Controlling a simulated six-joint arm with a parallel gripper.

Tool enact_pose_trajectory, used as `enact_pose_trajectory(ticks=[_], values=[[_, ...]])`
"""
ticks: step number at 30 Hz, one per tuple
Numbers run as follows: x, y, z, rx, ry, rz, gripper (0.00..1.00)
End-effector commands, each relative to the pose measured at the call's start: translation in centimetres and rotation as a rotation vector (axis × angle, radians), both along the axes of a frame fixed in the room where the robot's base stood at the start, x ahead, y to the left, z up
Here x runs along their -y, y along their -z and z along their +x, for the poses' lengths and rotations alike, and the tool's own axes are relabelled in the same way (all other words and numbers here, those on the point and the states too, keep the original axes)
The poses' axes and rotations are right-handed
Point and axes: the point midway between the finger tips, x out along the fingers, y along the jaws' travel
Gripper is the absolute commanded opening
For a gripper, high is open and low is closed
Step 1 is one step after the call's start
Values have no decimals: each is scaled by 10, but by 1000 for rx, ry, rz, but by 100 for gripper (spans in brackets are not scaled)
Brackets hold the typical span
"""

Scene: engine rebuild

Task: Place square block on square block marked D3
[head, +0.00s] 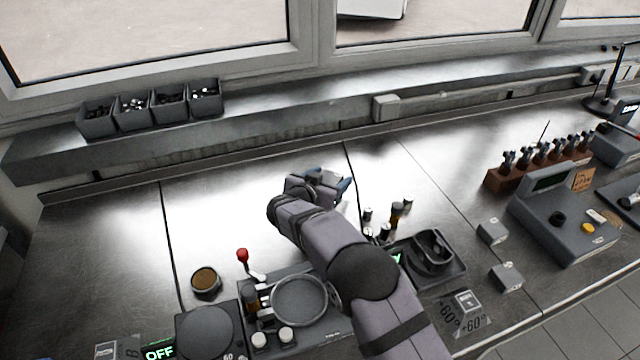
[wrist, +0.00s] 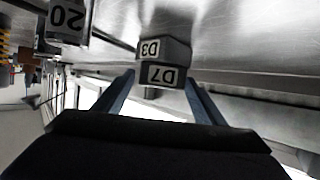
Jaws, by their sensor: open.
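Two grey square blocks sit one against the other in the wrist view, which shows the bench upside down. The block marked D7 (wrist: 162,78) appears to rest on the block marked D3 (wrist: 150,49), slightly offset from it. My gripper (wrist: 160,85) is open, with one blue finger on each side of the D7 block; whether they touch it I cannot tell. In the head view my gripper (head: 332,180) is low over the middle of the bench, with a grey block (head: 327,177) partly visible between its fingers.
A block marked 20 (wrist: 68,20) is at the upper left of the wrist view. Several grey blocks, one here (head: 492,231), lie on the right of the bench. Small cylinders (head: 397,213) and a dark tray (head: 460,270) stand near my arm. Bare bench lies left of my gripper.

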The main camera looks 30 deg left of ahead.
Motion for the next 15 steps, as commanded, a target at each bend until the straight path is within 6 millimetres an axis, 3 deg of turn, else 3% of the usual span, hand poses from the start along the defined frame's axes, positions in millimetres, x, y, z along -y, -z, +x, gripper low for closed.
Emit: enact_pose_trajectory(ticks=[5, 15], values=[[-2, -6, -13, 1, -2, 1, 64], [-1, -26, -64, 2, -2, 2, 64]])
